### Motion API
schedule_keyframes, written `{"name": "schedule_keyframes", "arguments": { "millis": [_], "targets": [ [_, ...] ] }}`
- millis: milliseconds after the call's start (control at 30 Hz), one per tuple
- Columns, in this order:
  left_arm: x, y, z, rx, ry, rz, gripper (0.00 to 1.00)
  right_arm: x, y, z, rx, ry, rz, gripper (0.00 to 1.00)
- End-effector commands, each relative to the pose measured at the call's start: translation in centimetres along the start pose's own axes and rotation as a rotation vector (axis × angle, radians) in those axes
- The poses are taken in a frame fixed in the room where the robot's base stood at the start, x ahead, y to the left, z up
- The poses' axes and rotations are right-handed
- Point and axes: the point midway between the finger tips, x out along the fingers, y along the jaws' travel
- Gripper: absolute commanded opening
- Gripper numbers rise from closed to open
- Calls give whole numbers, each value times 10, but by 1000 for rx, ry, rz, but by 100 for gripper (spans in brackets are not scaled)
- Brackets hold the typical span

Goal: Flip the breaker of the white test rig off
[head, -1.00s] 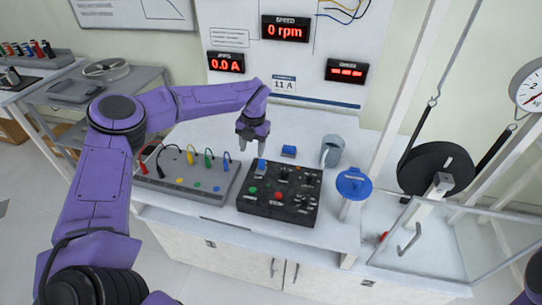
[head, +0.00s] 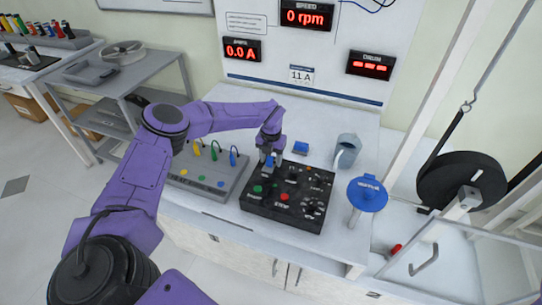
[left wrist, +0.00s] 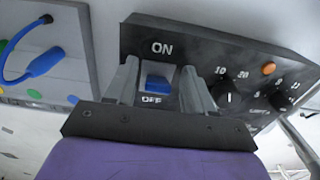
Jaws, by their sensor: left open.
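The black control box (head: 290,198) stands on the white bench, with knobs and green, red and orange buttons. Its breaker is a blue lever (left wrist: 157,82) between an ON label above and an OFF label below in the left wrist view. The lever appears close to the OFF label, but I cannot tell which way it is set. My left gripper (head: 269,158) is at the box's far left corner. In the left wrist view its open fingers (left wrist: 155,85) stand on either side of the lever, and contact is unclear. My right gripper is out of view.
A grey socket box (head: 208,178) with coloured leads lies left of the control box. A small blue block (head: 301,148), a grey mug (head: 346,152) and a blue round-topped post (head: 367,194) stand behind and right. Displays read 0.0 A (head: 241,50) and 0 rpm (head: 305,16).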

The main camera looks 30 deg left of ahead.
Motion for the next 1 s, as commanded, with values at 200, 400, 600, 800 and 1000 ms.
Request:
{"name": "schedule_keyframes", "arguments": {
  "millis": [200,400,600,800,1000],
  "targets": [
    [2,1,0,-2,-1,-1,53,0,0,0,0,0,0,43],
    [2,1,0,-1,-1,0,1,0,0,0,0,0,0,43],
    [2,1,0,-1,-6,0,0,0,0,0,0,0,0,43],
    [2,1,-3,1,-56,-1,0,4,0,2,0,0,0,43],
    [2,1,-7,2,-181,-3,0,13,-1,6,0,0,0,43]
  ]
}}
